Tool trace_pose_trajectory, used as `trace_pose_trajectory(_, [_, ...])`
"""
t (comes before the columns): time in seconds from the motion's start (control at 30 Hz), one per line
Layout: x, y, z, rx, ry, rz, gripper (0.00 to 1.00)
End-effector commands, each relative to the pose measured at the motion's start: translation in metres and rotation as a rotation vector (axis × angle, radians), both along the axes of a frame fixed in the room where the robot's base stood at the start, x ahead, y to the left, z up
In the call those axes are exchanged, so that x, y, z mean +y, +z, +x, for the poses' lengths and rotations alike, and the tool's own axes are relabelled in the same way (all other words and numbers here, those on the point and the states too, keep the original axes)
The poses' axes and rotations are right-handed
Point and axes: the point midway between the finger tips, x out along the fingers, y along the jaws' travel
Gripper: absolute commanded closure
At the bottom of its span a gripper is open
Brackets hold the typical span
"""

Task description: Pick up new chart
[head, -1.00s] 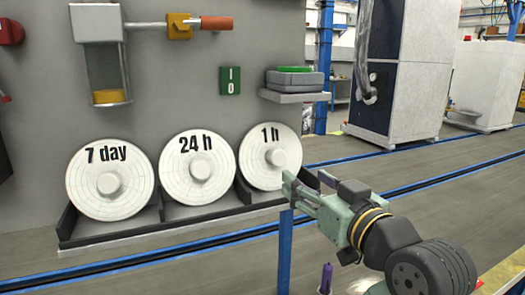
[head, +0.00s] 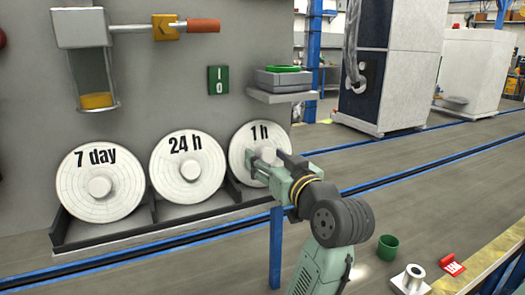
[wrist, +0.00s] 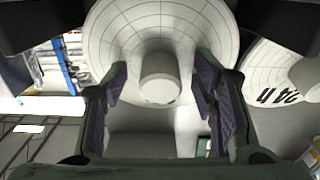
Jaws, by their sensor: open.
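Three round white charts with central knobs stand in a dark rack: the 7 day chart (head: 120,165), the 24 h chart (head: 208,163) and the 1 h chart (head: 243,140). My gripper (head: 262,163) is open in front of the 1 h chart and covers part of its right side in the head view. In the wrist view the 1 h chart (wrist: 120,35) fills the top middle. Its knob (wrist: 160,78) lies between the two open fingers of my gripper (wrist: 160,92), with gaps on both sides. The 24 h chart (wrist: 268,75) shows at the right.
A shelf (head: 282,96) with a grey case (head: 283,81) projects above the 1 h chart. A blue post (head: 276,248) stands below my gripper. A green cup (head: 388,247) and a white spool-like part (head: 410,279) lie at lower right.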

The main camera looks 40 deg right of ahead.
Motion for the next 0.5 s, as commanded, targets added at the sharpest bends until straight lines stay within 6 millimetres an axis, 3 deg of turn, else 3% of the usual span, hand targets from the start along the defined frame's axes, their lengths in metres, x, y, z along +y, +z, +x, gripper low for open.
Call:
trace_pose_trajectory(0.2, [-0.0001,-0.0004,0.0004,0.000,0.000,0.000,0.48])
trace_pose_trajectory(0.5, [0.0001,-0.0001,0.0002,0.000,0.000,-0.001,0.68])
